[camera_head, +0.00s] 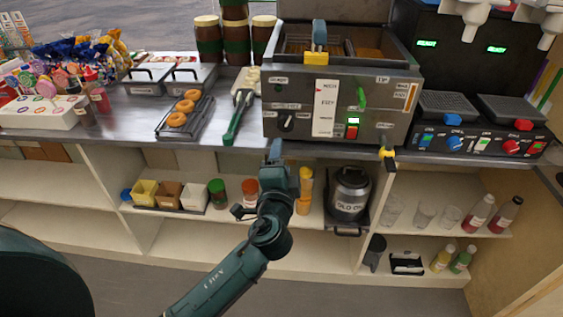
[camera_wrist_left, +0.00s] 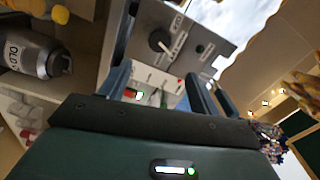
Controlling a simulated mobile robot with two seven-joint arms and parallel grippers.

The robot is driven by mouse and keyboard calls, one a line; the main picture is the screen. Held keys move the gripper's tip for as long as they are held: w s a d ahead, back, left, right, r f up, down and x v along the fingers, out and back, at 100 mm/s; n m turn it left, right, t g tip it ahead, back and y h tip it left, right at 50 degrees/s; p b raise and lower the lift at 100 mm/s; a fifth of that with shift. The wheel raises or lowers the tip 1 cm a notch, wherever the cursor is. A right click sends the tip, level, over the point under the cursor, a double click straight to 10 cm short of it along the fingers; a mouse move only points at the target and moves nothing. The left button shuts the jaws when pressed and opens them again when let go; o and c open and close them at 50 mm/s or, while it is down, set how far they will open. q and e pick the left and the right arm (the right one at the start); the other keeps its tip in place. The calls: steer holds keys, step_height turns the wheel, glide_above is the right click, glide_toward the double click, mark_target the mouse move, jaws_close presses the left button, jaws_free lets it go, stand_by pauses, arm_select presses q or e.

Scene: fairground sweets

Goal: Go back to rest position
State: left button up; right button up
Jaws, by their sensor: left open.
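My left gripper (camera_head: 277,150) is raised in front of the counter's front edge, just below the fryer and level with the top of the lower shelves. It points up and away from me. In the left wrist view, the two fingers of my left gripper (camera_wrist_left: 165,70) stand apart with nothing held between them. The fryer (camera_head: 290,126) stands on the counter beyond the gripper, and its front panel also shows past the fingers in the wrist view (camera_wrist_left: 192,38). My right gripper is in neither view.
The counter (camera_head: 245,155) holds a tray (camera_head: 168,127) of doughnuts, green-handled tongs (camera_head: 236,117) and a control box (camera_head: 475,140). On the shelf below are shaker jars (camera_head: 250,190) and a pot labelled OLD OIL (camera_head: 349,190). Floor in front is clear.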

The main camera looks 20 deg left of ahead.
arm_select(q)
steer(key=s+d+f+n+g+h+p, duration=0.2)
steer(key=s+f+n+g+h+p, duration=0.1)
steer(key=s, duration=0.8)
steer(key=s+d+f+n+g+h+p, duration=0.1)
steer(key=s+f+n+g+h+p, duration=0.2)
steer(key=s+f, duration=0.7)
steer(key=s+n+h, duration=0.2)
steer(key=n, duration=0.1)
steer(key=shift+s+d+f+n+g+p, duration=0.15)
steer(key=shift+d+f+n+g+p, duration=0.05)
steer(key=shift+d+n+g+p, duration=0.2)
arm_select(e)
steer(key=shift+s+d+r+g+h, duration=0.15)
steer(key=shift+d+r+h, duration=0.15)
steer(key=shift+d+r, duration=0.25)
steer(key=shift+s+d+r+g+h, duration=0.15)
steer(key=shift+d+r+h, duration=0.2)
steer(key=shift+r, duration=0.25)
